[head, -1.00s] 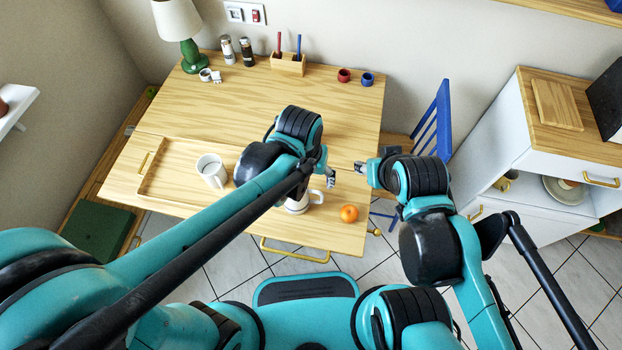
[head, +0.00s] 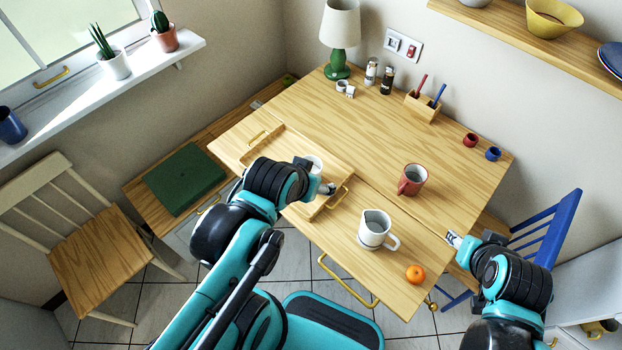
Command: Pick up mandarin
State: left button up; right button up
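The mandarin (head: 415,274) is a small orange fruit lying on the wooden table (head: 300,115), near its front right edge. A white jug (head: 375,231) with a handle stands to its left. My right gripper (head: 453,238) is at the table's right edge, up and right of the mandarin and apart from it. Its fingers are small here, and I cannot tell how far they are open. My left gripper (head: 327,189) is over the tray (head: 337,196), left of the jug and well away from the mandarin. Its finger opening is not clear. Nothing shows in either gripper.
A red mug (head: 411,180) stands behind the jug. A white cup (head: 314,165) is partly hidden behind my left arm. A pen holder (head: 422,106), shakers and a lamp (head: 340,35) stand at the back. A blue chair (head: 545,232) is at the right.

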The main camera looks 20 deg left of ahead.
aim_at(415, 275)
jog(key=k+l+z, duration=0.1)
jog(key=z, duration=0.5)
jog(key=k+z, duration=0.1)
jog(key=z, duration=0.15)
jog(key=k+l+z, duration=0.1)
jog(key=z, duration=0.15)
